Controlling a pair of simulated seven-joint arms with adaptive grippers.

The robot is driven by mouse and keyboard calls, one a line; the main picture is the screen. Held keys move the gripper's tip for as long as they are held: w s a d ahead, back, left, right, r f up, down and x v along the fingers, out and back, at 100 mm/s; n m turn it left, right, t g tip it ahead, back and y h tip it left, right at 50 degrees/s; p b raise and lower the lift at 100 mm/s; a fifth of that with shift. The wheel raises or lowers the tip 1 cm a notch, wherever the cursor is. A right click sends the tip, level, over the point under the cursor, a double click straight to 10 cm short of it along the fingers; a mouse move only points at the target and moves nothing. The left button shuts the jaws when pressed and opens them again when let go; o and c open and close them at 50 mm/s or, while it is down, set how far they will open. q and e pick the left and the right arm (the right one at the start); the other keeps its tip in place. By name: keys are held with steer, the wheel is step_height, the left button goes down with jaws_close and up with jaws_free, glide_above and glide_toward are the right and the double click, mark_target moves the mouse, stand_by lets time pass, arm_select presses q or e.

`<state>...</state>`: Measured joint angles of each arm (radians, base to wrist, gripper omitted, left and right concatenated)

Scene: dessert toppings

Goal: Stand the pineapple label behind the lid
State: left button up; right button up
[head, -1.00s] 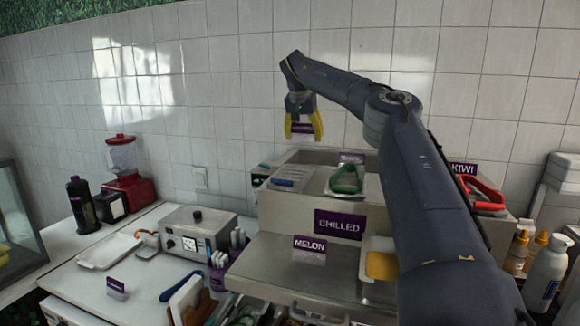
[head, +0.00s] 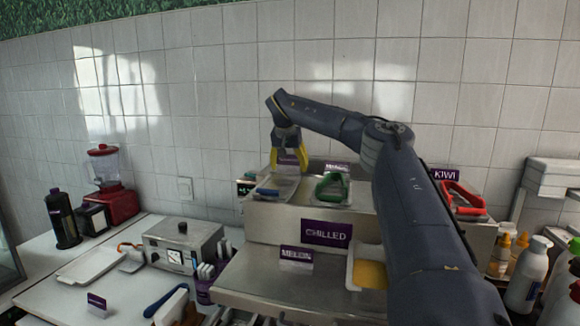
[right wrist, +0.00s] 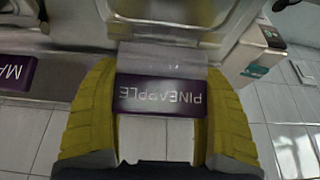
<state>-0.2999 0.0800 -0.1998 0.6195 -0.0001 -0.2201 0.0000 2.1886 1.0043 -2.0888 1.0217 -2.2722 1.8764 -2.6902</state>
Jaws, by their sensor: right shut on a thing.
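My right gripper (head: 289,160) is shut on the purple pineapple label (right wrist: 160,97). In the right wrist view the label's white lettering is upside down between the yellow fingers. In the head view the label (head: 288,158) shows small between the fingertips, low over the back left of the upper steel shelf. I cannot tell whether the label touches the shelf. My left gripper is not in view.
A green-handled lid (head: 332,188) is to the right, with another purple label (head: 337,168) behind it. A red-handled lid (head: 464,197) and kiwi label (head: 444,174) stand farther right. The tiled wall (head: 225,110) is close behind. My right arm crosses the shelf.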

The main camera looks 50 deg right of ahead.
steer(key=shift+f, duration=0.55)
steer(key=o, duration=1.2)
steer(key=shift+o, duration=0.2)
steer(key=shift+r, duration=0.5)
steer(key=v, duration=1.2)
steer(key=shift+r, duration=0.1)
